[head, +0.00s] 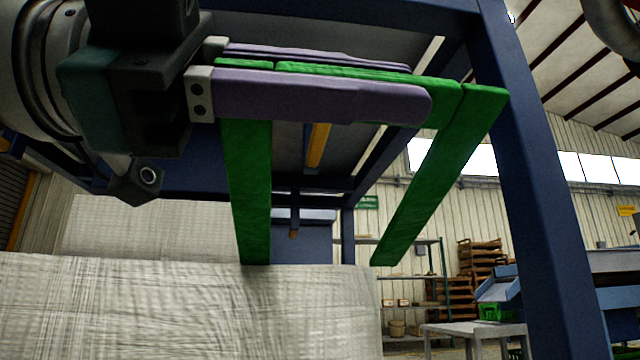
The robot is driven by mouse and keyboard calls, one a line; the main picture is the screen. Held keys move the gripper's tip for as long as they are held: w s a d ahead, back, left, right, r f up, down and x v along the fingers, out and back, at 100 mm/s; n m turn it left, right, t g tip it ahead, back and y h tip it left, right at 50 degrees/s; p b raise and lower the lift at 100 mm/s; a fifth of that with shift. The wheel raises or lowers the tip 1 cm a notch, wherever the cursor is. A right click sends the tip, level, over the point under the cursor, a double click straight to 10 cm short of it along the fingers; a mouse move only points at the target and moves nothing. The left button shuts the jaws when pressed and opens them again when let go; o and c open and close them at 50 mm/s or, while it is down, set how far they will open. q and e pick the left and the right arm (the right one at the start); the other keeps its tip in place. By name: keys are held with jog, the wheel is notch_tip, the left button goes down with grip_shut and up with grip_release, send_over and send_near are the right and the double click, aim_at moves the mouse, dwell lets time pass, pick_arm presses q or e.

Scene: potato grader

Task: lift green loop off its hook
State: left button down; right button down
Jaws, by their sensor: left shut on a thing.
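The green loop (245,190) is a wide flat strap with two legs and a top span. Its legs come up from behind the rim of a white woven bag (180,315), one upright on the left, one slanting on the right. My left gripper (420,86) reaches in from the left. Its two long purple fingers are shut on the top span of the loop, which shows between and beyond them. I cannot make out the hook; the fingers and strap may hide it. My right gripper is not in view.
A blue steel frame stands around the bag, with a thick post (535,190) right of the loop and beams overhead. A grey table (475,329), stacked wooden pallets (480,270) and a shelf rack are farther back.

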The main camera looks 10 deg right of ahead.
pick_arm(q)
jog(key=shift+f, duration=0.35)
jog(key=c, duration=0.8)
grip_release()
jog(key=shift+c, duration=0.2)
jog(key=shift+r, duration=0.1)
jog(key=shift+r, duration=0.1)
